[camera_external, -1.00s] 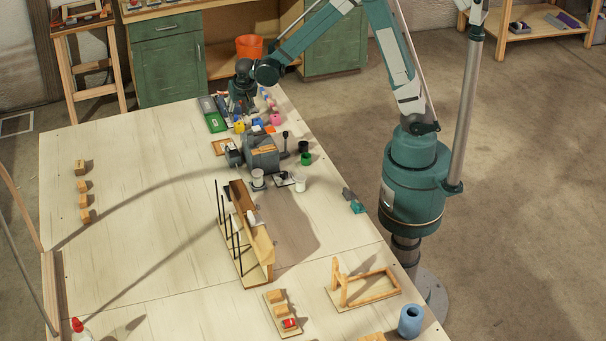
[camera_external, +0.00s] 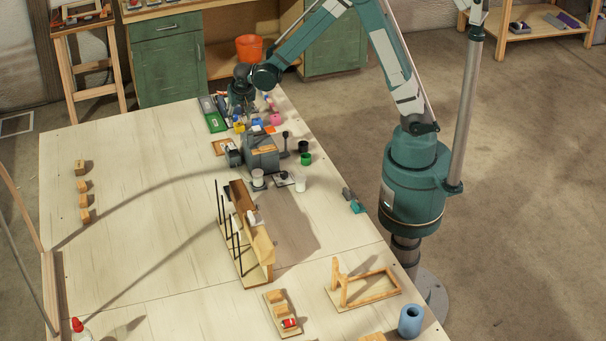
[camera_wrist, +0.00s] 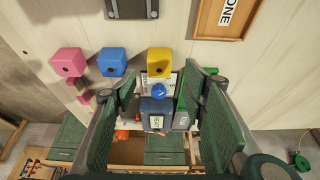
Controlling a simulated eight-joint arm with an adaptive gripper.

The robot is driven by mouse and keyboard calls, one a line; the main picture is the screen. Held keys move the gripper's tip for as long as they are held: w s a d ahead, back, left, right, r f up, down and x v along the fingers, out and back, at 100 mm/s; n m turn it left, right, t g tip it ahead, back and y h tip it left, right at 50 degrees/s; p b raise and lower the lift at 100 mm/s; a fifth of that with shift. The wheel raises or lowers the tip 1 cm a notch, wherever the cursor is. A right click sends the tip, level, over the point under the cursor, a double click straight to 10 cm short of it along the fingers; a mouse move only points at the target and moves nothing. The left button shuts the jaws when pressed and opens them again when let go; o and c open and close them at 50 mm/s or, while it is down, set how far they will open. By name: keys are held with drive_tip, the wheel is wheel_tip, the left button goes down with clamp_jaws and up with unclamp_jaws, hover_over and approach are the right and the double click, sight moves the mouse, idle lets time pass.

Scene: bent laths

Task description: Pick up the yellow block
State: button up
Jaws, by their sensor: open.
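The yellow block (camera_wrist: 159,62) is a small cube with a dark hole in its face. In the wrist view it lies just above the gap between my fingertips, apart from both. It also shows in the external view (camera_external: 239,126) at the table's far end, just in front of my gripper (camera_external: 242,108). My gripper (camera_wrist: 164,84) is open in the wrist view, its two green fingers apart. No block is held between them.
A blue block (camera_wrist: 112,61) and a pink block (camera_wrist: 69,61) stand left of the yellow one. A blue ball (camera_wrist: 159,90) shows beyond the fingertips. A wooden tray (camera_wrist: 226,18) is at the top right. A grey machine (camera_external: 262,153) stands nearer on the table (camera_external: 140,200).

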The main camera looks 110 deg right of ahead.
sight(239, 124)
drive_tip(key=shift+d+f, duration=0.1)
drive_tip(key=shift+f, duration=0.15)
drive_tip(key=shift+x, duration=2.45)
drive_tip(key=c, duration=1)
